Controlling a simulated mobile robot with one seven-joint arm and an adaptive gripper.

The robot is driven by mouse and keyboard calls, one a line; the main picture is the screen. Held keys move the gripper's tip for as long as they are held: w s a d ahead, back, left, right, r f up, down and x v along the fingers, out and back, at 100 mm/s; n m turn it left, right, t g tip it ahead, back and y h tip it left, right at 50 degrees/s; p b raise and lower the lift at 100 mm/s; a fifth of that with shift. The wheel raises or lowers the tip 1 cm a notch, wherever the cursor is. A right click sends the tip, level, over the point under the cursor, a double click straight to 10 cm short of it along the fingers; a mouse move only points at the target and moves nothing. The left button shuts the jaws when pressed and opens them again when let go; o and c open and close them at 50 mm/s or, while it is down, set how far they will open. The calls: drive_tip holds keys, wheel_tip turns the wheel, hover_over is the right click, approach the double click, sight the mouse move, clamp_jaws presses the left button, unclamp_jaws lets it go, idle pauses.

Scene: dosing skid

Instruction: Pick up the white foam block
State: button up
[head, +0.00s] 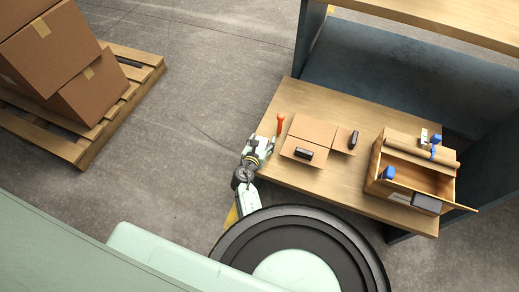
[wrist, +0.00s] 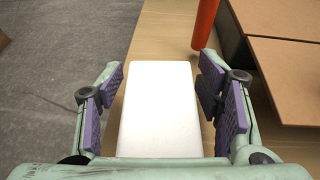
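The white foam block (wrist: 160,110) lies on the wooden bench top near its left edge. In the wrist view it fills the space between my fingers, its long side running away from me. My gripper (wrist: 160,85) is open, with the purple finger pads on either side of the block and narrow gaps showing at both sides. The block's near end is hidden by my gripper's body. In the head view my gripper (head: 257,150) is at the bench's left edge, and only a small part of the block (head: 263,142) shows beside it.
An orange-red handled thing (head: 281,123) stands just beyond the block to the right. Flat brown boxes (head: 313,130) with dark items on them lie right of it. A wooden box (head: 377,160) with blue items and a brown roll (head: 420,150) stands further right. A boxed pallet (head: 92,150) is on the floor.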

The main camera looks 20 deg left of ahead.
drive_tip(key=c, duration=0.9)
drive_tip(key=shift+o, duration=0.2)
